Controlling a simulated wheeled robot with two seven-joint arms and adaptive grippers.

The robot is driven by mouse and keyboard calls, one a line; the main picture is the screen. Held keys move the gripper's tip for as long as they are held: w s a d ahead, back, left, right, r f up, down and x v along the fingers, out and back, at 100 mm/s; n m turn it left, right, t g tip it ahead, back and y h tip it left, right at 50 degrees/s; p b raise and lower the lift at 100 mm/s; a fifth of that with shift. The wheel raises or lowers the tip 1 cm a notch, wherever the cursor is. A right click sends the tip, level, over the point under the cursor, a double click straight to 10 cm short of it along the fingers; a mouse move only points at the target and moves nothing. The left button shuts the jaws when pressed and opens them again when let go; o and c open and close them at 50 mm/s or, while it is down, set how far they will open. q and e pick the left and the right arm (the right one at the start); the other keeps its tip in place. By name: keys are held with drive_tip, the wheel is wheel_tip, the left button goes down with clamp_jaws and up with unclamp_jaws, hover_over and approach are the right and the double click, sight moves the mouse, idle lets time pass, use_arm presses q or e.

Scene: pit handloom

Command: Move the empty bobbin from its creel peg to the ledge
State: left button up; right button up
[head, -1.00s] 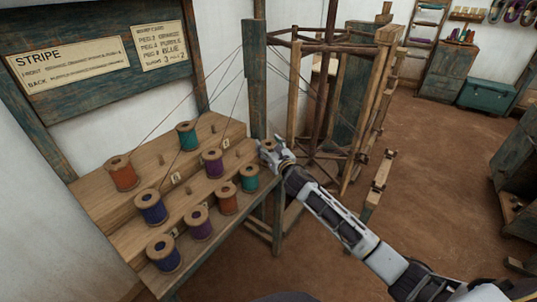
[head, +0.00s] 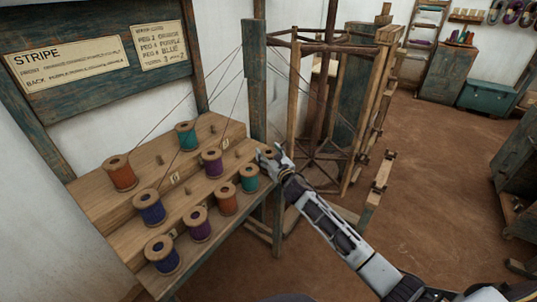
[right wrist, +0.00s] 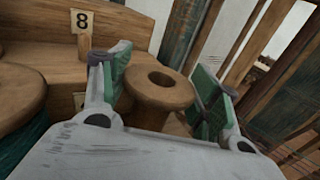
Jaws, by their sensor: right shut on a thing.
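The empty bobbin (right wrist: 158,88) is bare wood with a wide top flange and a dark centre hole. In the right wrist view it stands between the two green-padded fingers of my right gripper (right wrist: 163,68), which is shut on it. In the head view the right gripper (head: 268,156) is at the right end of the stepped wooden creel (head: 215,127), and the bobbin is mostly hidden by it. I cannot tell whether the bobbin's lower end touches a surface. My left gripper is not in view.
Several thread-wound bobbins stand on the creel, the closest to my gripper being a teal one (head: 249,178). A small tag marked 8 (right wrist: 82,21) is on a creel step. A wooden frame (head: 320,100) stands just behind the gripper. Thin threads rise from the creel.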

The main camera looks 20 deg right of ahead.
drive_tip(key=shift+f, duration=0.15)
drive_tip(key=o, duration=1)
drive_tip(key=s+d, duration=0.1)
drive_tip(key=s, duration=1.1)
drive_tip(key=shift+d, duration=0.35)
idle(0.4)
